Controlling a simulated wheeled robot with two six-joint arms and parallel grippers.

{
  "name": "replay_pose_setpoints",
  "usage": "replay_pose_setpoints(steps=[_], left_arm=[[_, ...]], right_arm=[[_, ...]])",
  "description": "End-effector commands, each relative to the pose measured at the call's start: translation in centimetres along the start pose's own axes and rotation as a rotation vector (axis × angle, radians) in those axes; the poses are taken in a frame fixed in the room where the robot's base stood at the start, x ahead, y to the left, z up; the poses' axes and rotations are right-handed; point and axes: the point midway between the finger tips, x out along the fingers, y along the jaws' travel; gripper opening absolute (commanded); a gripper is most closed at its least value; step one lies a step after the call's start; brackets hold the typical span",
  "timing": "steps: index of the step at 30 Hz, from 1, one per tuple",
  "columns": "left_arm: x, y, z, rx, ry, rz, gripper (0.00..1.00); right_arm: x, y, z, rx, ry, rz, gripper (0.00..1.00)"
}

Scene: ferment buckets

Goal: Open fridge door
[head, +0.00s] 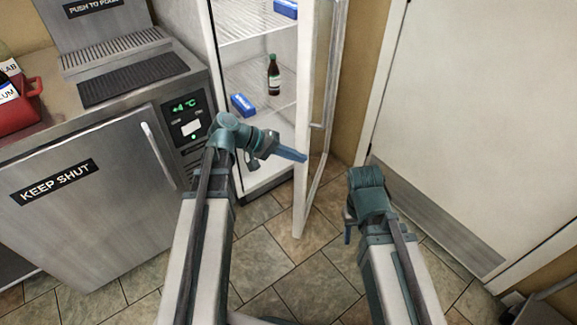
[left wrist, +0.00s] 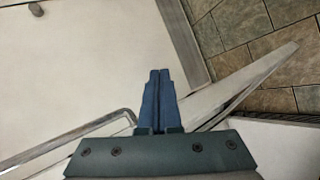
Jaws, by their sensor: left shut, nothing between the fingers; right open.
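The fridge (head: 252,85) stands at the back centre, with lit shelves showing inside. Its door (head: 304,190) stands open, seen nearly edge-on, with a long handle on its right side. The door also crosses the left wrist view diagonally (left wrist: 245,88). My left gripper (head: 302,157) is shut and empty, its tips at the inner side of the door edge. In the left wrist view its blue fingers (left wrist: 157,85) lie together and overlap the door; contact cannot be told. My right gripper (head: 347,236) is open and empty, pointing down, right of the door; its fingers are partly hidden.
A steel cabinet (head: 95,200) marked KEEP SHUT stands left of the fridge. A red pot (head: 30,100) sits on its counter. A brown bottle (head: 273,78) and a blue box (head: 242,104) are on fridge shelves. A white room door (head: 470,120) is at the right. Tiled floor between is clear.

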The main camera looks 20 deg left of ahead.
Motion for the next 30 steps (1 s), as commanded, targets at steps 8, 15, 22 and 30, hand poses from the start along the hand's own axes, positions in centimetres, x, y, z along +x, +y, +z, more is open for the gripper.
replay_pose_setpoints(steps=[8, 15, 22, 30], left_arm=[[-1.3, -8.0, -4.9, -0.077, 0.156, 0.241, 0.00], [-4.6, -13.1, -8.1, -0.117, 0.285, 0.430, 0.00], [-7.1, -15.5, -9.3, -0.131, 0.357, 0.532, 0.00], [-7.8, -15.5, -9.6, -0.133, 0.371, 0.553, 0.00]], right_arm=[[10.8, -1.0, -0.6, -0.002, 0.001, 0.001, 0.50], [17.4, -1.7, -1.0, -0.002, 0.002, 0.001, 0.50], [20.3, -1.9, -1.2, -0.003, 0.002, 0.002, 0.50], [20.4, -2.0, -1.2, -0.003, 0.002, 0.002, 0.50]])
